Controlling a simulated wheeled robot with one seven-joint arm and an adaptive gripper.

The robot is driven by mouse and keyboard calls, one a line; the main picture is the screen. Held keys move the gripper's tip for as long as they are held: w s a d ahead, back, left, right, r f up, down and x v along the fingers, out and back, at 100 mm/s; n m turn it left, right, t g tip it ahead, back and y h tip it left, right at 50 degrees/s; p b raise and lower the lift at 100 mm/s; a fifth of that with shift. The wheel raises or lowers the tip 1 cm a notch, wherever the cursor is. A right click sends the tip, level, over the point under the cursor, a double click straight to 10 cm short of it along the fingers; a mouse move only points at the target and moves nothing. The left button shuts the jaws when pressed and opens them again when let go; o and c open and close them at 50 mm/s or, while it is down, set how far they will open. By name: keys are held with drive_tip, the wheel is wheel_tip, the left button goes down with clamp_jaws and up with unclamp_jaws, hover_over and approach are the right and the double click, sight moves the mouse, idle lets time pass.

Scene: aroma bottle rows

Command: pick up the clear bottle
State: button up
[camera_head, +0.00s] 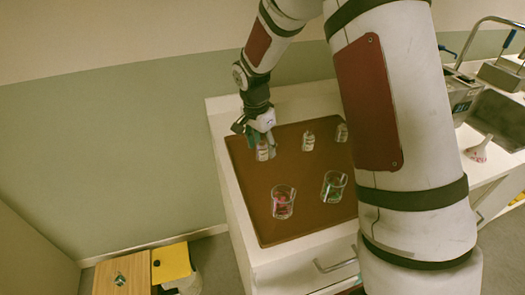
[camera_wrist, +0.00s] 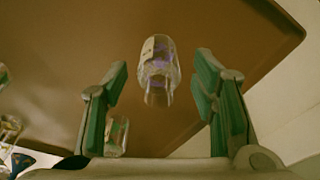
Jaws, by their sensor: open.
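A small clear bottle with a pale label (camera_head: 262,153) stands near the far left corner of the brown mat (camera_head: 258,222). My gripper (camera_head: 259,134) is just above and around it and partly hides it. In the wrist view the clear bottle (camera_wrist: 157,66), with purple tints, shows between the two green-padded fingers of my gripper (camera_wrist: 161,72). Gaps show on both sides, and the fingers are open. Two similar labelled bottles stand to the right in the same row, one in the middle (camera_head: 308,141) and one partly behind my arm (camera_head: 342,132).
Two clear glasses with coloured contents stand nearer the front, one with red (camera_head: 283,202) and one with green (camera_head: 334,186). The mat lies on a white cabinet (camera_head: 300,248). Metal equipment (camera_head: 497,112) is at the right. The mat between the rows is clear.

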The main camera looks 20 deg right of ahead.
drive_tip(key=shift+d+f, duration=0.15)
drive_tip(key=shift+f, duration=1.05)
drive_tip(key=c, duration=1.2)
